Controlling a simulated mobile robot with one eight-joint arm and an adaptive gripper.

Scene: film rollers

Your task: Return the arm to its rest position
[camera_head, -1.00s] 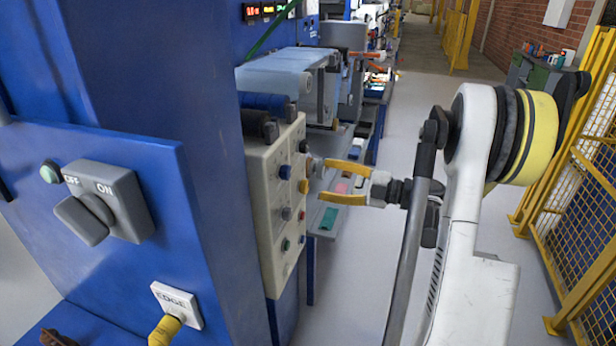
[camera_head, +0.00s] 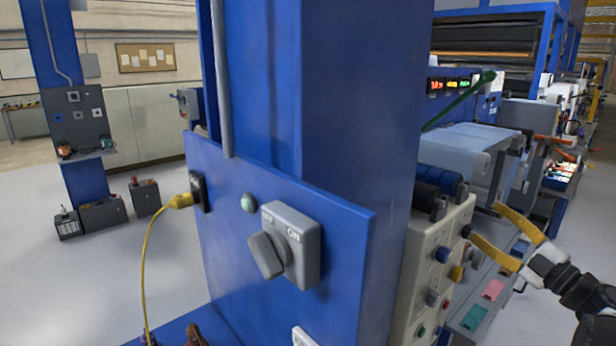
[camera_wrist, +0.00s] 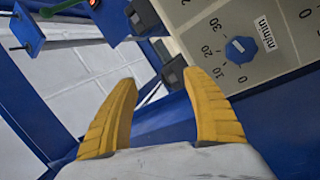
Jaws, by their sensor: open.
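My gripper (camera_head: 485,222) is at the right of the head view, its two yellow fingers spread and pointing left toward the beige control panel (camera_head: 428,262). Nothing is between the fingers. In the wrist view my gripper (camera_wrist: 160,80) is also open and empty. There the beige panel (camera_wrist: 285,60) fills the upper right, with a blue knob (camera_wrist: 240,49) on a numbered dial marked in n/min. The gap between fingers and panel is hard to judge. Most of my arm is outside the head view.
A blue column panel carries a grey ON/OFF rotary switch (camera_head: 290,245) and a yellow plug (camera_head: 180,200) with a hanging cable. Rollers (camera_head: 440,185) and a work surface lie behind the beige panel. Grey floor (camera_head: 80,290) is open at the left.

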